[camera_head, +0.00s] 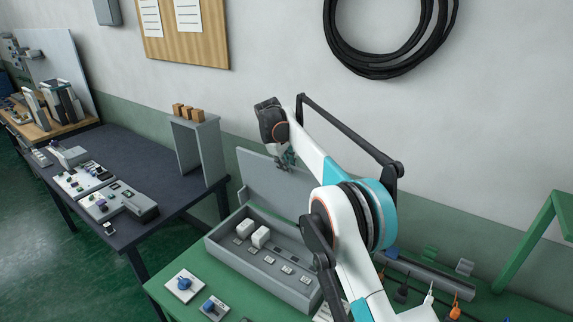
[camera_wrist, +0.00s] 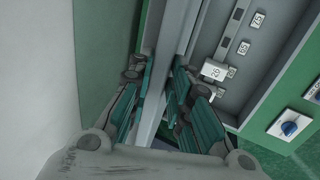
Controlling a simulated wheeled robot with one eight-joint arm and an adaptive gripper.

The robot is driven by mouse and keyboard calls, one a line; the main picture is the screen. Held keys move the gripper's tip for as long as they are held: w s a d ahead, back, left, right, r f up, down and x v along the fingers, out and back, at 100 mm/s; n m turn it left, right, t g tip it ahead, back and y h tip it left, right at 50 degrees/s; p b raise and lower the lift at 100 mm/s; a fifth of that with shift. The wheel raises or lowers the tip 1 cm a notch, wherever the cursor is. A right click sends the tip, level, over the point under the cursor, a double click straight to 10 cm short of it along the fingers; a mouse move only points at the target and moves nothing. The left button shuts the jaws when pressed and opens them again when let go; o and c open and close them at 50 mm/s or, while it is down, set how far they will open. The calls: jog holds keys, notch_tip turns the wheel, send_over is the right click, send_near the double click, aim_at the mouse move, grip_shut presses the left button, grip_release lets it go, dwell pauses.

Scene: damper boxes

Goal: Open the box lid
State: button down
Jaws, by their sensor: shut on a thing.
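The grey box (camera_head: 246,270) stands on the green table, its inside showing. Its flat grey lid (camera_head: 262,178) stands raised, roughly upright, along the back of the box. My gripper (camera_head: 286,160) is at the lid's upper edge. In the wrist view, my gripper's teal-padded fingers (camera_wrist: 160,85) lie on both sides of the lid (camera_wrist: 165,55) and are shut on it. The box interior (camera_wrist: 240,85) shows to the right there. My arm hides the right part of the lid and box in the head view.
Two white blocks (camera_head: 260,237) and several small labels lie in the box. Blue-knobbed plates (camera_head: 184,286) sit on the green table (camera_head: 160,287) in front. The wall is close behind the lid. A dark table (camera_head: 130,155) with parts stands at left.

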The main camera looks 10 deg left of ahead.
jog(key=shift+f, duration=0.1)
jog(key=c, duration=1.9)
grip_release()
jog(key=shift+d, duration=0.1)
jog(key=o, duration=0.3)
jog(key=shift+w+f, duration=0.1)
jog(key=shift+w, duration=0.1)
jog(key=shift+o, duration=0.2)
jog(key=shift+s, duration=0.15)
jog(key=v, duration=1.2)
